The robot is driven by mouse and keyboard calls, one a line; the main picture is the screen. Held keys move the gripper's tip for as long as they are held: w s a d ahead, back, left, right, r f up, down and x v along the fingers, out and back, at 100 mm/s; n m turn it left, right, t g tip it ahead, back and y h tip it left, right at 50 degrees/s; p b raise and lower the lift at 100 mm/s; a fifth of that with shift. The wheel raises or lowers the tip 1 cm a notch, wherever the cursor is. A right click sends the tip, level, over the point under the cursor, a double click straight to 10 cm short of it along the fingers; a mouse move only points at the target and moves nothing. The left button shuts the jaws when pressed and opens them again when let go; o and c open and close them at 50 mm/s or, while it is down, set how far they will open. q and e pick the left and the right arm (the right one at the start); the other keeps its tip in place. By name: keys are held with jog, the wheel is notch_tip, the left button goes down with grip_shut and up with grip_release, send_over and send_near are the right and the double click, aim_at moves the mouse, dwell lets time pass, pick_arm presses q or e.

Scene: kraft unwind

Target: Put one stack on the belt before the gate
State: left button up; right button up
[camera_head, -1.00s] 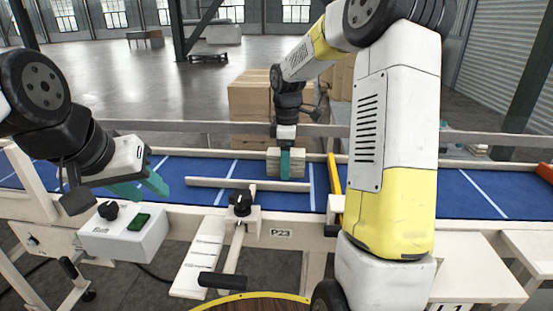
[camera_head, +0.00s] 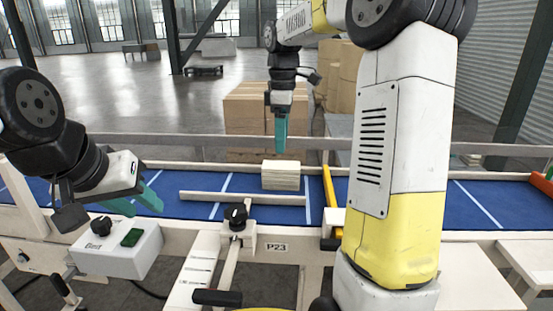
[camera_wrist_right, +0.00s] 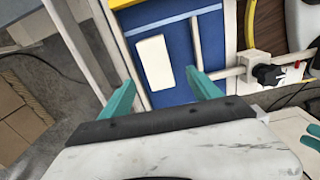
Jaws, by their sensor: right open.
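A pale layered stack (camera_head: 281,175) sits on the blue belt (camera_head: 240,183), between two white cross lines and just left of the yellow gate bar (camera_head: 329,187). It also shows in the right wrist view as a cream block (camera_wrist_right: 155,61) on the belt. My right gripper (camera_head: 281,148) is above the stack, apart from it. In the right wrist view my right gripper (camera_wrist_right: 160,90) has its teal fingers wide apart with nothing between them. My left gripper (camera_head: 140,203) hangs over the belt's left part, above the control box; its fingers look apart and empty.
A wooden guide rail (camera_head: 240,198) lies along the belt in front of the stack. Cardboard boxes (camera_head: 250,108) stand behind the belt. An orange roller (camera_head: 542,183) is at far right.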

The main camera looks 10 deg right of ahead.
jog(key=s+a+f+m+t+y, duration=0.1)
jog(key=s+m+t, duration=0.5)
jog(key=s+m, duration=0.7)
jog(key=s+a+y, duration=0.1)
jog(key=s, duration=0.9)
jog(key=shift+s+m, duration=0.2)
jog(key=shift+m, duration=0.1)
